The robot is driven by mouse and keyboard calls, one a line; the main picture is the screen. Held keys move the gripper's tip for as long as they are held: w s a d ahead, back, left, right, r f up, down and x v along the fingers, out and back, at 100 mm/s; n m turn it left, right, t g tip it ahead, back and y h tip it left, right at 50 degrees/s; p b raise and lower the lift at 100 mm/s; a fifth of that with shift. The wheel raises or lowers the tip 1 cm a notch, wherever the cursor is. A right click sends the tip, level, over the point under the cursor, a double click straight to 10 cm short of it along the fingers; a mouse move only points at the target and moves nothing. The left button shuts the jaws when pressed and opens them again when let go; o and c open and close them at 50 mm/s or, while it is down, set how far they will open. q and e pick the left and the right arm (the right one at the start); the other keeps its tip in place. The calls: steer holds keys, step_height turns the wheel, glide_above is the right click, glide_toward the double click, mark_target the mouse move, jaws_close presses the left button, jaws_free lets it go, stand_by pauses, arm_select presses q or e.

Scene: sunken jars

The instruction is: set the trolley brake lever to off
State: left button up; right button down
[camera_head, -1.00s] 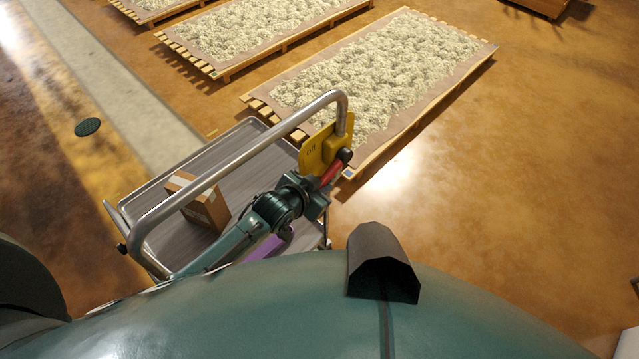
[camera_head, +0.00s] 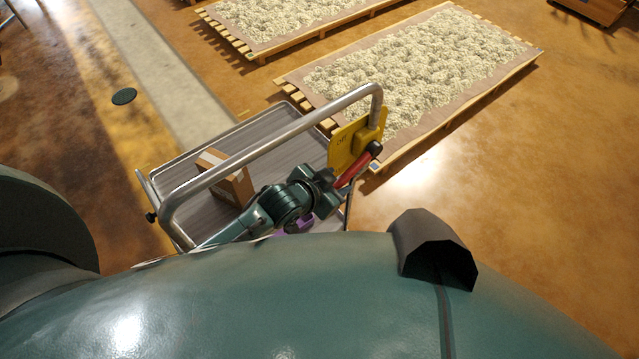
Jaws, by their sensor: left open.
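The trolley (camera_head: 280,150) stands below me with a bent metal push handle (camera_head: 270,140). A yellow plate (camera_head: 343,150) marked "off" is fixed at the handle's right end. The red brake lever (camera_head: 352,171) with a black knob slants up to the right across the plate's lower edge, its knob end near the handle post. My left gripper (camera_head: 337,187) is open at the lever's lower left end, close to it. I cannot tell whether they touch. The lever's lower end is partly hidden by the gripper. My right gripper is out of view.
A cardboard box (camera_head: 232,182) lies on the trolley deck, and a purple thing (camera_head: 298,224) shows partly behind my arm. Wooden racks of pale material (camera_head: 420,70) stand beyond the trolley. The floor to the right is clear.

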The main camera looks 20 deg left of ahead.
arm_select(q)
steer(key=v, duration=0.7)
steer(key=shift+s+a+r+p, duration=0.15)
steer(key=shift+s+p, duration=0.1)
steer(key=shift+p, duration=0.1)
